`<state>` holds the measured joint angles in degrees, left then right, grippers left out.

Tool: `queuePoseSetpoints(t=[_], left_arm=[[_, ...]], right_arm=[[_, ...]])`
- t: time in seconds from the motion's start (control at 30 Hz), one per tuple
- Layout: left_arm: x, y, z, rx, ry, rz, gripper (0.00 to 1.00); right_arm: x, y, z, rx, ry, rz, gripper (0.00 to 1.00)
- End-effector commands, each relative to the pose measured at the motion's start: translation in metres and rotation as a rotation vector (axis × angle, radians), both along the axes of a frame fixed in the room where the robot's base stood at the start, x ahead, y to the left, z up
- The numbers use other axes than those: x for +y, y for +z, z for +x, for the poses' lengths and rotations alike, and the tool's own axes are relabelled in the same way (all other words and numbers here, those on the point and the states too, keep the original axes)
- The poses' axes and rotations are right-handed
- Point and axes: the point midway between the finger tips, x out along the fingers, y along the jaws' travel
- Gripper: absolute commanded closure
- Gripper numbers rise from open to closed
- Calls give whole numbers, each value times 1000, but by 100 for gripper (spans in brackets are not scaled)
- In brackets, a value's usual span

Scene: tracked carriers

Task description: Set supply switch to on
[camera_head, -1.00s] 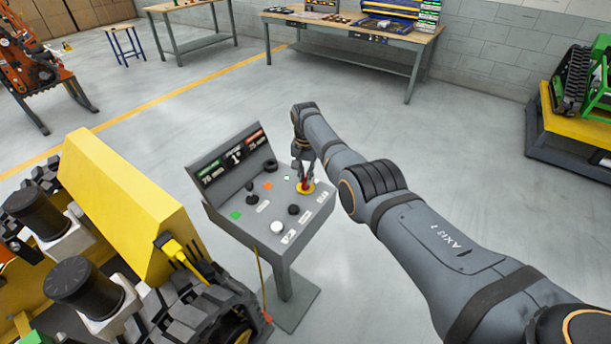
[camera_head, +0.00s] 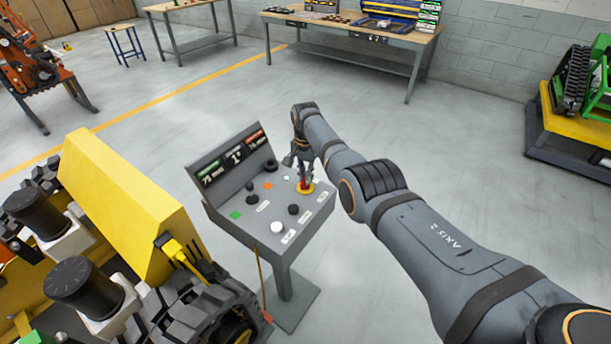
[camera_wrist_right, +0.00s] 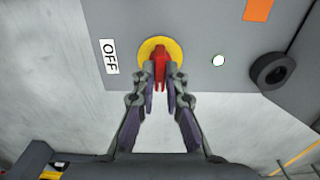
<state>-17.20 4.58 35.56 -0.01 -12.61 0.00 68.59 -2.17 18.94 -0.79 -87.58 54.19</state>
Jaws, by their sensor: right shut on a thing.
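The supply switch is a red handle on a round yellow plate (camera_head: 306,188) near the right edge of the grey control console (camera_head: 248,222). In the right wrist view the red handle (camera_wrist_right: 160,64) stands on the yellow plate, with a white label reading OFF (camera_wrist_right: 109,57) to its left. My right gripper (camera_head: 304,181) is shut on the red handle, one finger on each side; it also shows in the right wrist view (camera_wrist_right: 162,78). The fingers hide part of the handle. My left gripper is not in view.
The console also bears a white knob (camera_head: 277,227), black knobs, a green patch (camera_head: 235,215) and an orange patch. A yellow tracked carrier (camera_head: 120,190) stands close to the console's left. Workbenches (camera_head: 350,38) are at the back. The floor behind the console is clear.

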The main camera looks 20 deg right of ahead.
Motion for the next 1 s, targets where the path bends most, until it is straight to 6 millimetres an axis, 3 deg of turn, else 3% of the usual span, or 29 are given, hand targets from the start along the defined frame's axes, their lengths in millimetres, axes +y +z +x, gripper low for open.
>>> queuePoseSetpoints(t=[0.07,0.1,0.27,0.67,0.77,1.0], left_arm=[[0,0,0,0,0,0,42],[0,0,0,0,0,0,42],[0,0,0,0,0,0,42],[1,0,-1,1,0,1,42],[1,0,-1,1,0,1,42],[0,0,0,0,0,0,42]], right_arm=[[0,2,2,-7,0,-1,100],[0,2,2,-7,0,-1,88],[0,2,1,-4,1,-1,66],[0,8,1,-4,1,0,66],[0,24,1,-5,2,0,66],[0,85,2,-6,2,0,66]])
